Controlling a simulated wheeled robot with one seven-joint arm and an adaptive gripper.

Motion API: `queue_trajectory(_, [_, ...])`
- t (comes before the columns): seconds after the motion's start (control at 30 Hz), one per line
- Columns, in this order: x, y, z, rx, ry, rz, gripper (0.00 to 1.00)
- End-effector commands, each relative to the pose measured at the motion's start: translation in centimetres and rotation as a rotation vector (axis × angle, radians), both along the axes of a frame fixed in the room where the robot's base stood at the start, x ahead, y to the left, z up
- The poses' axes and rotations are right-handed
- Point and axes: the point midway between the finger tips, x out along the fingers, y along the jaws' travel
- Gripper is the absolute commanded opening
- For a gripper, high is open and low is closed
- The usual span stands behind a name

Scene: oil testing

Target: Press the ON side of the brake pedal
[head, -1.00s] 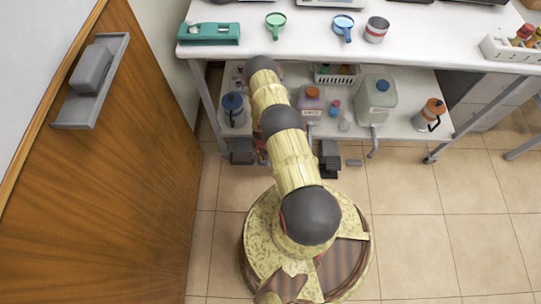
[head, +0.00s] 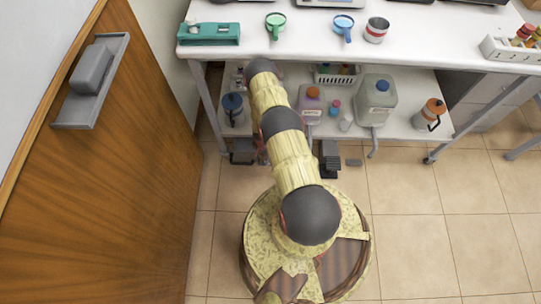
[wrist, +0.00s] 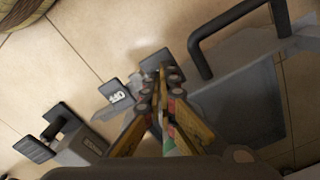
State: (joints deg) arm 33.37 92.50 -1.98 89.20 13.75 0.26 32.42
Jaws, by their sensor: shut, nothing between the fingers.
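The brake pedal shows in the wrist view as two dark grey pads. One pad carries a white OFF label (wrist: 119,97). The other pad (wrist: 150,62) lies farther up and right, partly behind my fingertips, and I can read no ON label on it. My gripper (wrist: 162,80) is shut and empty, its tips overlapping the lower right of that pad. Whether they touch it I cannot tell. In the head view my arm hides the gripper, and dark pedal parts (head: 243,150) show on the floor left of the arm.
A second pedal unit (wrist: 85,146) lies at lower left in the wrist view. A dark grey body with a black bar handle (wrist: 240,100) stands close right of the gripper. In the head view the bench's lower shelf (head: 400,130) holds containers; open tiled floor lies to the right.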

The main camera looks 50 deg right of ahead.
Motion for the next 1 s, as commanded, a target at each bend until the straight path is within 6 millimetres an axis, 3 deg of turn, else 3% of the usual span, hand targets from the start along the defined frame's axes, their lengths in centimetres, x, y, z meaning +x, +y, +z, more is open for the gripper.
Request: queue_trajectory(1.0, [-0.1,0.1,-1.5,0.001,0.001,0.001,0.0])
